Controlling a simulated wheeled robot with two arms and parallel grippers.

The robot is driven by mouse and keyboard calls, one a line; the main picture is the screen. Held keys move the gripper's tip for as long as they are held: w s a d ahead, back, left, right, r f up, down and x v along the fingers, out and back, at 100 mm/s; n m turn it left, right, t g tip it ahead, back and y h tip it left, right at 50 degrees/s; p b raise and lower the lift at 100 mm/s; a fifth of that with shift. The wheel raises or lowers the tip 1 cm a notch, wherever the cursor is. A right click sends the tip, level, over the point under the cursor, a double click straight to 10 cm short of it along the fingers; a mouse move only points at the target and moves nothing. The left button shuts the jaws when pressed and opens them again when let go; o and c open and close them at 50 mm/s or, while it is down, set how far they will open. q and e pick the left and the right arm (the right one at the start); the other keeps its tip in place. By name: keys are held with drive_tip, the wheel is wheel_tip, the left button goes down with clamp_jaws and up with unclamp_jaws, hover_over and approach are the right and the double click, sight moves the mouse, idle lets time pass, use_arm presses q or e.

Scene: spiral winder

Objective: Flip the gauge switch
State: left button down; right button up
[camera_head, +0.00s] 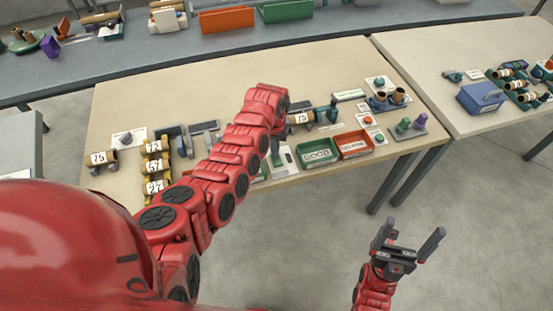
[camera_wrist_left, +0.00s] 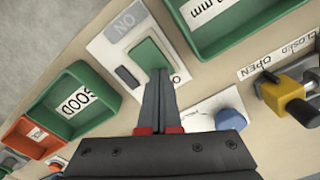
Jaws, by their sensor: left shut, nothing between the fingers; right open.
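The switch is a green rocker (camera_wrist_left: 150,58) on a white plate (camera_wrist_left: 112,48) marked ON, with a dark rectangle beside the rocker. In the head view the white plate (camera_head: 287,163) lies near the table's front edge, left of the green GOOD bin (camera_head: 318,153). My left gripper (camera_wrist_left: 160,76) is shut and empty. Its fingertips are at the lower end of the green rocker; I cannot tell whether they touch it. In the head view my left arm mostly hides that gripper. My right gripper (camera_head: 409,240) is open and empty, over the floor in front of the table.
The GOOD bin also shows in the wrist view (camera_wrist_left: 54,122), beside a red bin (camera_head: 354,144). Another green tray (camera_wrist_left: 188,32) borders the plate on its other side. A blue knob (camera_wrist_left: 230,119) and a yellow clamp (camera_wrist_left: 287,92) marked CLOSED and OPEN are close by.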

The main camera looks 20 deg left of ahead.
use_arm(q)
drive_tip(key=shift+r+p, duration=0.8)
drive_tip(key=shift+r, duration=0.5)
wheel_tip(320, 180, up, 4)
drive_tip(key=shift+r+p, duration=0.2)
drive_tip(key=shift+p, duration=0.7)
drive_tip(key=shift+s+f, duration=0.1)
